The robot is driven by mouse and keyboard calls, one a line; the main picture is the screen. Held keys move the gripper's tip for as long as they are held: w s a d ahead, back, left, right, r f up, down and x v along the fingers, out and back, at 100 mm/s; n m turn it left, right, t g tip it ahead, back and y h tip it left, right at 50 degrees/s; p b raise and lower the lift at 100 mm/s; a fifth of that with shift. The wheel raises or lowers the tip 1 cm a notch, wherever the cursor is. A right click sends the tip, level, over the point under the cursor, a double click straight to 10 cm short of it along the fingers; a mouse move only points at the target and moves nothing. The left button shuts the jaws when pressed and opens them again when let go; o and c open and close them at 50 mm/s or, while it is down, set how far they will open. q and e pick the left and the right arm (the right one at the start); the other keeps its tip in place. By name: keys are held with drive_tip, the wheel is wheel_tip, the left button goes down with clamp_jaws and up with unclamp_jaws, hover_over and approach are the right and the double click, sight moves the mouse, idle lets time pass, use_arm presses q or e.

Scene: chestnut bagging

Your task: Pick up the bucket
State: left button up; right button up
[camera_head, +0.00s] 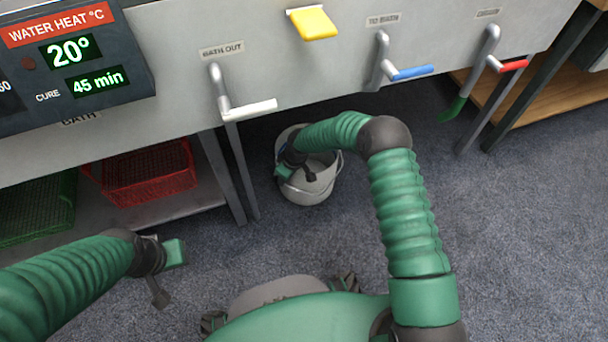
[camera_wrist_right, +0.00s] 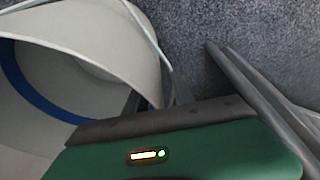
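The light grey bucket (camera_head: 318,190) stands on the floor under the front edge of the machine, its handle down along its side. My right gripper (camera_head: 297,177) is at the left part of its rim, with the fingers spread apart. One finger looks to be outside the wall and the other inside; contact cannot be told. In the right wrist view the bucket (camera_wrist_right: 120,40) fills the upper left, with a blue band inside, and the green gripper body covers part of its wall. My left gripper (camera_head: 168,276) is open and empty, in front of the shelf at lower left.
The machine's panel has a white-handled tap (camera_head: 248,109), a blue-handled tap (camera_head: 410,72) and a red-handled tap (camera_head: 512,66) above the floor. Metal legs (camera_head: 228,180) stand left of the bucket. A red crate (camera_head: 150,175) and green crate (camera_head: 35,210) sit on the low shelf.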

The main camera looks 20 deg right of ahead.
drive_tip(key=shift+d, duration=0.15)
drive_tip(key=c, duration=0.5)
drive_tip(key=shift+r, duration=0.1)
clamp_jaws()
idle(0.6)
